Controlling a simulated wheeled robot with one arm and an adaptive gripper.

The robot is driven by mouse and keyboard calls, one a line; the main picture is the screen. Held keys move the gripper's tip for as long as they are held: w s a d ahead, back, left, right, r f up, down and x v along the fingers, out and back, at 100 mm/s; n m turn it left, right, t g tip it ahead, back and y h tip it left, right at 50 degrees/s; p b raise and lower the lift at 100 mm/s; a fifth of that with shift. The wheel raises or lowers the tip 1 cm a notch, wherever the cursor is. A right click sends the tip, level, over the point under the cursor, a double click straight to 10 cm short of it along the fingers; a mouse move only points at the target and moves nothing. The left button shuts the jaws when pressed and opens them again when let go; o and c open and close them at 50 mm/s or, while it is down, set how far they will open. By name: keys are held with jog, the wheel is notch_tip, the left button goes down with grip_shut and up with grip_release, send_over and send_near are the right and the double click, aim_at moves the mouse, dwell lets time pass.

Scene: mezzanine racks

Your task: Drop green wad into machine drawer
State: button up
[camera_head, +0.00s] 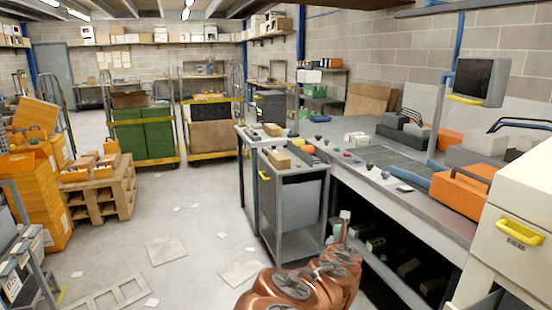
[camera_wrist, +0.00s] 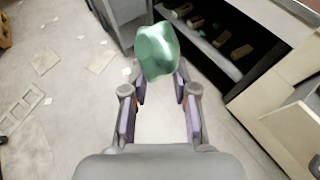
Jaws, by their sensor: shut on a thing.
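A pale green crumpled wad (camera_wrist: 157,50) sits at the fingertips of my gripper (camera_wrist: 160,84) in the wrist view. The gripper is shut on it, with one finger on each side, and holds it above the floor.
A grey workbench (camera_head: 405,180) with small items and an orange case (camera_head: 462,188) runs along the right. A grey cart (camera_head: 290,205) stands at its near left end. Orange boxes (camera_head: 35,190) and a wooden pallet stack (camera_head: 100,195) are at left. The floor between is mostly clear.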

jog(key=w+f+n+y+b, duration=0.1)
jog(key=w+f+y+b, duration=0.1)
jog(key=w+f+b, duration=0.3)
jog(key=w+d+f+m+h+b, duration=0.1)
jog(key=w+d+m+h+b, duration=0.25)
jog(key=d, duration=1.05)
jog(key=s+d+f+m+g+h, duration=0.1)
jog(key=s+d, duration=0.3)
jog(key=d, duration=0.5)
jog(key=s+d+f+m+g+h+b, duration=0.1)
jog(key=s+d+m+g+h, duration=0.2)
jog(key=d, duration=0.7)
jog(key=s+d+f+m+g+h, duration=0.1)
jog(key=s+d+m+g+h, duration=0.2)
jog(key=d, duration=0.6)
jog(key=shift+s+d+f+m+b, duration=0.35)
jog(key=shift+s+m, duration=0.1)
jog(key=shift+s, duration=0.4)
jog(key=s+d+f+m+g+h, duration=0.1)
jog(key=s+d+m+g, duration=0.2)
jog(key=s+d, duration=0.5)
jog(key=shift+s+g, duration=0.2)
jog(key=shift+g, duration=0.4)
jog(key=s+d+f+m+g, duration=0.1)
jog(key=s+d+m+g, duration=0.35)
jog(key=s, duration=0.45)
notch_tip(320, 180, down, 6)
jog(key=b, duration=0.6)
jog(key=shift+d+n+h, duration=0.35)
jog(key=shift+d+n, duration=0.1)
